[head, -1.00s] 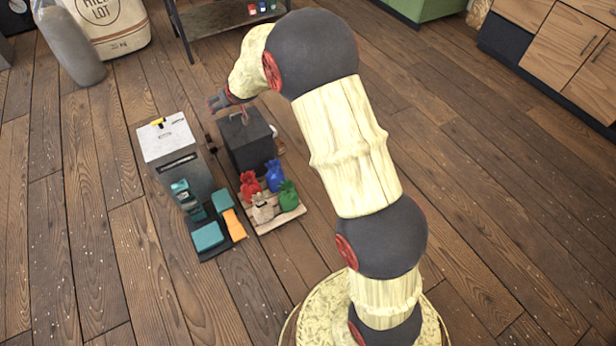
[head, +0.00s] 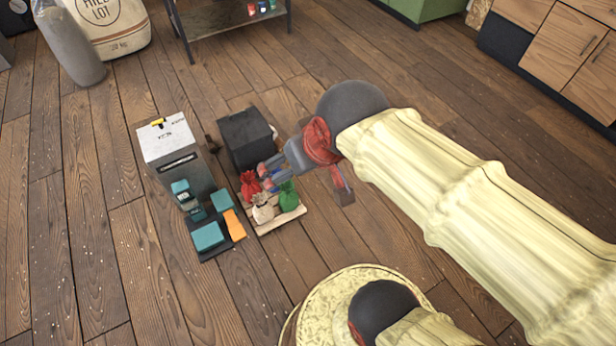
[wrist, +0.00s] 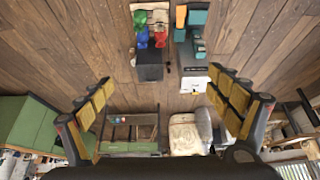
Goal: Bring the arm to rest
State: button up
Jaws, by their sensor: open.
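My gripper (head: 263,177) is at the centre left of the head view, with its fingers pointing left over the small sacks. It also shows in the wrist view (wrist: 160,82), where its two yellow-padded fingers stand wide apart with nothing between them. My cream and dark arm stretches from the gripper to the lower right of the head view. The gripper appears to be above the things on the floor and holds nothing.
Red (head: 250,184), beige (head: 263,210) and green (head: 288,198) sacks sit on a pale board (head: 270,226). A dark box (head: 240,130) stands behind them. A white-topped cabinet (head: 165,138) and teal equipment (head: 208,236) stand left. The floor at upper right is clear.

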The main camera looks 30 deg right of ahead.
jog(key=s, duration=0.3)
jog(key=shift+s+f, duration=0.35)
jog(key=shift+f, duration=0.05)
